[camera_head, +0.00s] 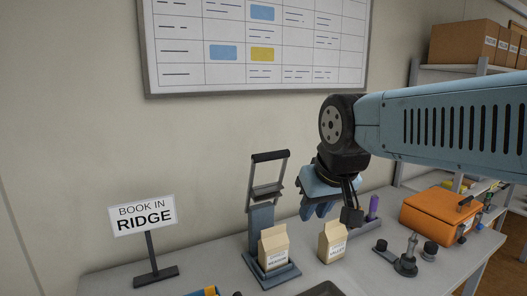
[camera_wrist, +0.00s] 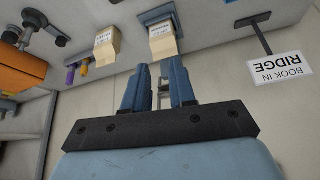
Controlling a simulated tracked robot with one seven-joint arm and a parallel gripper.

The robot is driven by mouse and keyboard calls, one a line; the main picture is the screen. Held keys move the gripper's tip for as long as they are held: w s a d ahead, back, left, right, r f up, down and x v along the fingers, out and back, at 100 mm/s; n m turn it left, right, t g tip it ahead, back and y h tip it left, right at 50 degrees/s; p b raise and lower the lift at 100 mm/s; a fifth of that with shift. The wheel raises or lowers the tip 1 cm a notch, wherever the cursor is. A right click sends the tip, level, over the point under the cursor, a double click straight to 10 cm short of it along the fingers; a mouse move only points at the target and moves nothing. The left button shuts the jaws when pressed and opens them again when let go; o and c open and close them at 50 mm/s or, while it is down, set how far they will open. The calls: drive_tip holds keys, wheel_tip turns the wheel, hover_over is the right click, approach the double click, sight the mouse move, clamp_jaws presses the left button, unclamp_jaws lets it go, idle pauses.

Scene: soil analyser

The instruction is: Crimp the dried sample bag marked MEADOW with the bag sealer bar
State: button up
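The bag sealer (camera_head: 262,222) stands on the bench with its dark-handled bar (camera_head: 270,156) raised. A tan paper bag (camera_head: 273,243) stands upright on the sealer's base; its small label appears to read MEADOW. It also shows in the wrist view (camera_wrist: 163,45). A second tan bag (camera_head: 333,238) stands to the right, its label too small to read surely. My gripper (camera_head: 316,212) is in the air, right of the sealer's raised bar. In the wrist view its two blue fingers (camera_wrist: 156,82) are apart, and part of the sealer frame shows in the gap behind.
A sign (camera_head: 143,216) reading BOOK IN RIDGE stands left of the sealer. A holder with a purple item (camera_head: 373,207), a microscope-like device (camera_head: 407,258) and an orange case (camera_head: 437,216) are to the right. Bench between sign and sealer is clear.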

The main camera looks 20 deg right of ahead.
drive_tip(key=shift+w+r, duration=0.3)
drive_tip(key=shift+r, duration=0.05)
drive_tip(key=shift+c, duration=0.8)
drive_tip(key=w+r+g, duration=0.1)
drive_tip(key=w+r, duration=0.3)
drive_tip(key=w, duration=0.1)
drive_tip(key=w+r+g, duration=0.1)
drive_tip(key=w+r, duration=0.3)
drive_tip(key=w, duration=0.1)
drive_tip(key=w+r+n+g, duration=0.1)
drive_tip(key=w+r, duration=0.3)
drive_tip(key=w, duration=0.1)
drive_tip(key=shift+a+r, duration=0.2)
drive_tip(key=shift+a, duration=0.15)
clamp_jaws()
drive_tip(key=w+r+g, duration=0.2)
drive_tip(key=w, duration=0.7)
drive_tip(key=w+a+r+n+g, duration=0.1)
drive_tip(key=w+r+g, duration=0.1)
drive_tip(key=w, duration=0.8)
drive_tip(key=shift+a+r+g, duration=0.3)
drive_tip(key=shift+r, duration=0.05)
